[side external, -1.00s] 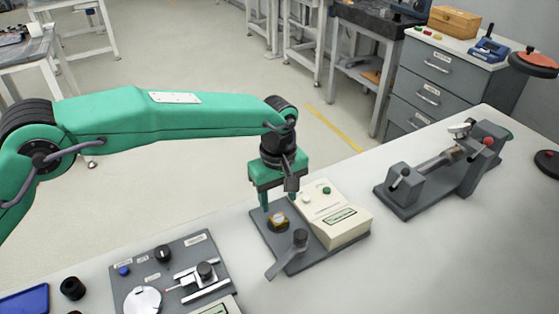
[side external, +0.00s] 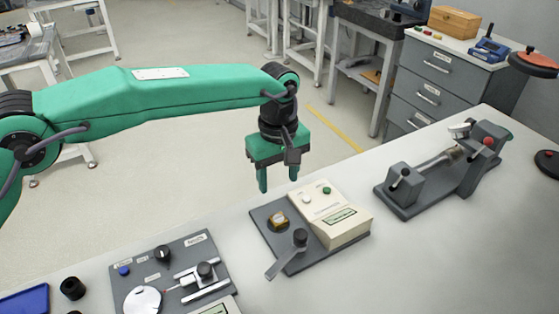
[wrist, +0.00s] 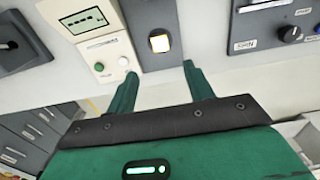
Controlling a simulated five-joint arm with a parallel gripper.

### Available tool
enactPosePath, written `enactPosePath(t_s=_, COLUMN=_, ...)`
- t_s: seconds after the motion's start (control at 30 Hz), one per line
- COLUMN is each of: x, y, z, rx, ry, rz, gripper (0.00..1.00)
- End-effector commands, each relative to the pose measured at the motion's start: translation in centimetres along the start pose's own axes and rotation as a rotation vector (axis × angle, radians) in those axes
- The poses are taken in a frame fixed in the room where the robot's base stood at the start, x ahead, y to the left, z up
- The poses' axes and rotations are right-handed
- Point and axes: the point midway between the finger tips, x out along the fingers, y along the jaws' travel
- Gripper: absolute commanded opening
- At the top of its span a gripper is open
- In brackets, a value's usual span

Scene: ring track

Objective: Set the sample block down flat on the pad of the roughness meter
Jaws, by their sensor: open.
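The sample block (side external: 278,219), small with a yellowish face and dark edges, sits on the dark base plate of the roughness meter (side external: 341,220). The pad under it is mostly hidden by the block. In the wrist view the block (wrist: 160,42) shows a bright top face and looks flat. My gripper (side external: 278,188) is open and empty, raised above the back edge of the meter's base and apart from the block. In the wrist view its two green fingers (wrist: 160,85) are spread below the block in the picture.
A lever with a black knob (side external: 300,237) stands on the front of the meter's base. A grey panel with dials and a slide (side external: 170,270) lies to the left. A grey clamp-like fixture (side external: 440,170) stands to the right. Bare bench lies between the meter and that fixture.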

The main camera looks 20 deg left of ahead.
Motion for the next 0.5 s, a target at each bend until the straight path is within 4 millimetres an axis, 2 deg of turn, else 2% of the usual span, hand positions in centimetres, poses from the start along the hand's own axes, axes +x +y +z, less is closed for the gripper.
enactPosePath(t_s=0.27, x=-0.7, y=-0.4, z=-0.5, rx=0.007, ry=0.001, rz=0.008, gripper=0.52)
enactPosePath(t_s=0.5, x=-3.8, y=-2.6, z=-3.0, rx=0.059, ry=0.009, rz=0.042, gripper=0.52)
